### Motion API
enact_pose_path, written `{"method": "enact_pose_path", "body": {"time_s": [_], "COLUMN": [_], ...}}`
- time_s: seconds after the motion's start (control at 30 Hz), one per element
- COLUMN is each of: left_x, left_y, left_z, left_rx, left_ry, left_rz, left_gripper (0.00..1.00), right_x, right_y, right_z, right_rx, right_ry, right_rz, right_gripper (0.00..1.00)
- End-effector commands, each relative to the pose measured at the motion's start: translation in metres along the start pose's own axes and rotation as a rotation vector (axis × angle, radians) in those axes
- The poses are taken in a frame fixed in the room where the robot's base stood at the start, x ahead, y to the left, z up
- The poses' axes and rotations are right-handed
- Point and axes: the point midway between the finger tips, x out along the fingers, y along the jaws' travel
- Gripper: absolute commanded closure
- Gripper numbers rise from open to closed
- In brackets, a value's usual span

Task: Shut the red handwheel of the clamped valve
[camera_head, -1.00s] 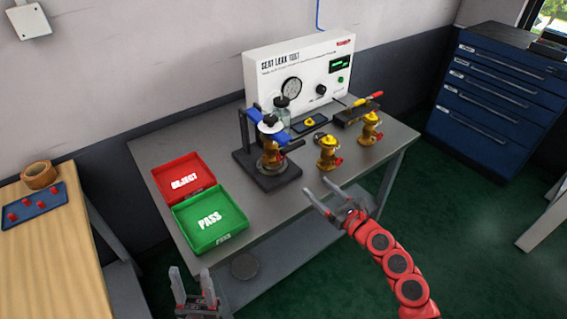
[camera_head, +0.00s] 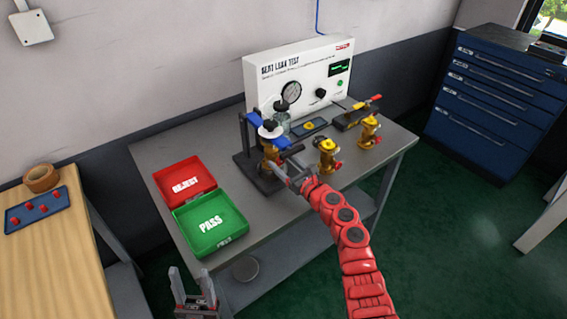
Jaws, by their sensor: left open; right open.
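The clamped valve (camera_head: 269,154) is a brass valve held upright in the dark test stand with a blue clamp (camera_head: 275,145) at its top. Its red handwheel is hidden behind my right gripper. My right gripper (camera_head: 284,166) is open, with its fingers reaching to the front right side of the clamped valve. I cannot tell whether the fingers touch the handwheel or are around it. My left gripper (camera_head: 191,273) is open and empty at the bottom, in front of the table and away from the valve.
Two other brass valves, one nearer (camera_head: 327,157) and one farther (camera_head: 369,132), stand right of my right gripper. A red REJECT tray (camera_head: 205,176) and green PASS tray (camera_head: 229,222) lie at the left. The SEAT LEAK TEST panel (camera_head: 310,72) stands behind.

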Motion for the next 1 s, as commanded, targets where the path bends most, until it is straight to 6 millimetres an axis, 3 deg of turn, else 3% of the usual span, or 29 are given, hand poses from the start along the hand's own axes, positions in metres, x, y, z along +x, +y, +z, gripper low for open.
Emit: {"method": "enact_pose_path", "body": {"time_s": [0.23,0.63,1.0], "left_x": [0.0000,0.0000,-0.0012], "left_y": [0.0000,0.0000,0.0001], "left_z": [0.0000,0.0001,0.0002], "left_rx": [0.000,0.000,0.000], "left_ry": [0.000,0.000,0.000], "left_rz": [0.000,0.000,0.000], "left_gripper": [0.48,0.48,0.48], "right_x": [0.0003,0.0002,0.0005], "right_y": [-0.0002,-0.0002,0.0006], "right_z": [0.0000,0.0000,-0.0005], "right_rx": [0.001,0.002,0.040], "right_ry": [0.000,0.000,0.000], "right_rz": [0.000,-0.001,0.001], "right_gripper": [0.30,1.00,1.00]}}
